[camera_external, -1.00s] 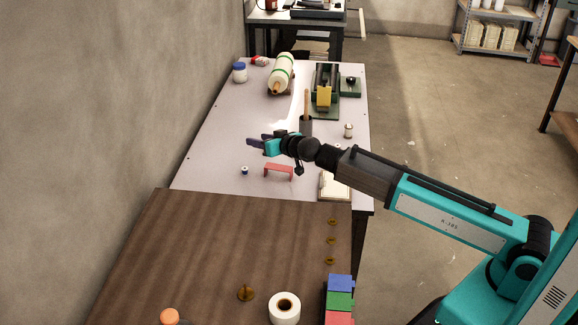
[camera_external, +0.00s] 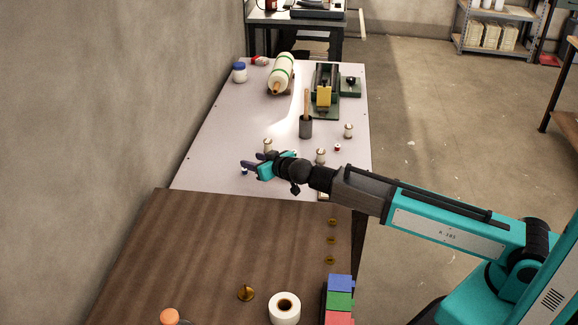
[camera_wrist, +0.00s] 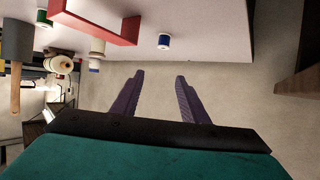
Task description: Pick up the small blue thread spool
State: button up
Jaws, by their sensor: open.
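The small blue thread spool (camera_wrist: 164,41) has a blue middle and pale ends. It stands on the light table near its edge. In the wrist view it lies just beyond the fingertips of my gripper (camera_wrist: 160,75), roughly in line with the gap between them. The purple fingers are apart with nothing between them. In the external view, my gripper (camera_external: 252,160) is over the table's near left part, and the spool (camera_external: 244,171) shows small beside the fingertips. I cannot tell the exact height difference.
A red bracket (camera_wrist: 95,18) stands close to the spool; my arm hides it in the external view. The brown table (camera_external: 220,240) adjoins in front.

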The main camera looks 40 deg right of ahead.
aim_at(248, 176)
jog(key=shift+f, duration=1.85)
jog(key=shift+f, duration=0.45)
jog(key=shift+w+f, duration=0.2)
jog(key=shift+w, duration=0.05)
jog(key=shift+x, duration=2.3)
grip_shut()
